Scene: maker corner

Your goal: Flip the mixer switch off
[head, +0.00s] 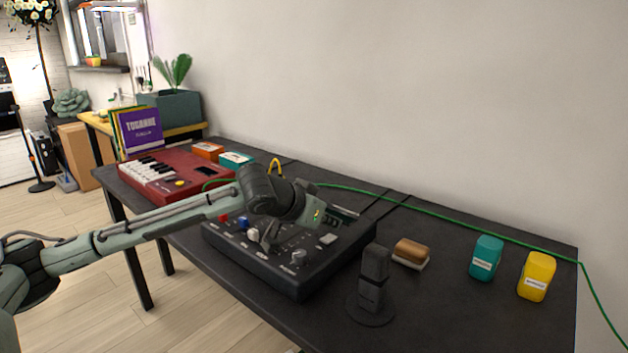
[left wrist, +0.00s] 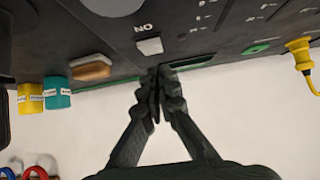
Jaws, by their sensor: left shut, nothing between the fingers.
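The black mixer (head: 345,252) lies on the dark desk, with knobs and printed labels on its top. A pale rocker switch (head: 328,239) sits toward its right end; in the left wrist view this switch (left wrist: 150,46) has "ON" printed beside it and appears upside down. My left gripper (head: 267,240) is over the mixer, partly under its own wrist. Its dark fingers (left wrist: 157,72) are closed together and empty, and in the left wrist view their tips appear just below the switch with a small gap. Whether they touch the mixer cannot be told. My right gripper is not in view.
A microphone (head: 373,280) stands right of the mixer, with a brown-topped block (head: 411,251), a teal canister (head: 486,258) and a yellow canister (head: 536,276) beyond. A red keyboard (head: 160,180) lies left. A green cable (head: 440,219) runs along the back.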

